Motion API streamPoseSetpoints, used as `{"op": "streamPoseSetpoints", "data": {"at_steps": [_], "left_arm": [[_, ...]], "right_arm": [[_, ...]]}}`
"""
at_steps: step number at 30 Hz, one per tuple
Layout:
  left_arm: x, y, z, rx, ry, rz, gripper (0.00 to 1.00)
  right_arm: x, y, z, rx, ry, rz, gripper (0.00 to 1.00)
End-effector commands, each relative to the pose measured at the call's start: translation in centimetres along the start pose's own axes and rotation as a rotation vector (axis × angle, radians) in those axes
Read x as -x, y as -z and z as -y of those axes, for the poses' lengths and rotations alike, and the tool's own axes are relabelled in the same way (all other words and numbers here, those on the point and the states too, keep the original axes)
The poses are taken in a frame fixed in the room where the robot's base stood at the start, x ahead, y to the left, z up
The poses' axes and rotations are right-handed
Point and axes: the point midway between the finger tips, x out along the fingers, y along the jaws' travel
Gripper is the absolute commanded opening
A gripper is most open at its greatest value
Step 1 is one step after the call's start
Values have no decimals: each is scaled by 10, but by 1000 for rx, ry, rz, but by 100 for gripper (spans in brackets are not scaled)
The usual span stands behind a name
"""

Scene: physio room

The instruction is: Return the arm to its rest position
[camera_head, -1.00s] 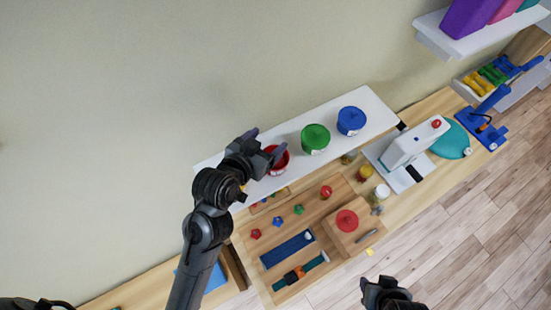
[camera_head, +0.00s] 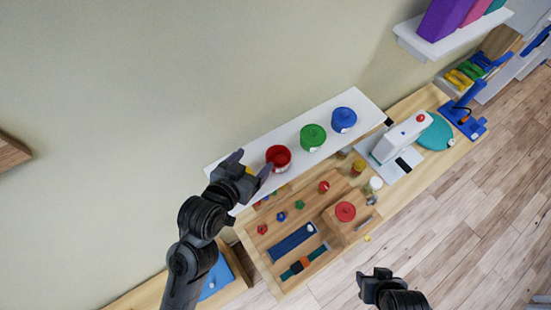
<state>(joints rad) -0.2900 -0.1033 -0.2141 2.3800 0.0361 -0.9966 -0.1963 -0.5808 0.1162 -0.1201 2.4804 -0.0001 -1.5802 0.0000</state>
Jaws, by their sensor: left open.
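My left gripper (camera_head: 253,168) is open, with its fingers spread over the left end of the white shelf (camera_head: 230,165). It stands just left of a red pot (camera_head: 278,157). I see nothing held between its fingers; a small yellow patch shows near its base. My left arm comes up from the bottom of the view. My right gripper (camera_head: 376,277) is at the bottom right, over the floor; I cannot tell whether its jaws are open.
A green pot (camera_head: 312,137) and a blue pot (camera_head: 343,119) stand on the same shelf. Below it, the wooden table (camera_head: 315,206) holds small coloured pieces, a blue strip (camera_head: 293,242), a wooden block with a red disc (camera_head: 345,211) and a white device (camera_head: 402,137). The floor (camera_head: 450,220) at right is clear.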

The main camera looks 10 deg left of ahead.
Motion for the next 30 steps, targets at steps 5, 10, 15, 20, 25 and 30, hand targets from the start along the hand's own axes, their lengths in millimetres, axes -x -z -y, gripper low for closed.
{"op": "streamPoseSetpoints", "data": {"at_steps": [5, 10, 15, 20, 25, 30], "left_arm": [[0, 0, 0, 0, 0, 0, 76], [0, 0, 0, 0, 0, 0, 76], [1, -13, 0, -2, -1, 25, 76], [14, -69, 11, -45, 13, 145, 76], [52, -147, 28, -71, 22, 417, 76], [93, -194, 41, -39, 49, 677, 76]], "right_arm": [[0, 0, 0, 0, 0, 0, 43], [0, 0, 0, 1, -1, 0, 43], [0, 0, -1, 3, -3, 0, 43], [0, 0, -2, 7, -6, 0, 43], [0, 0, -2, 7, -6, 0, 43], [0, 0, -2, 7, -5, 0, 43]]}}
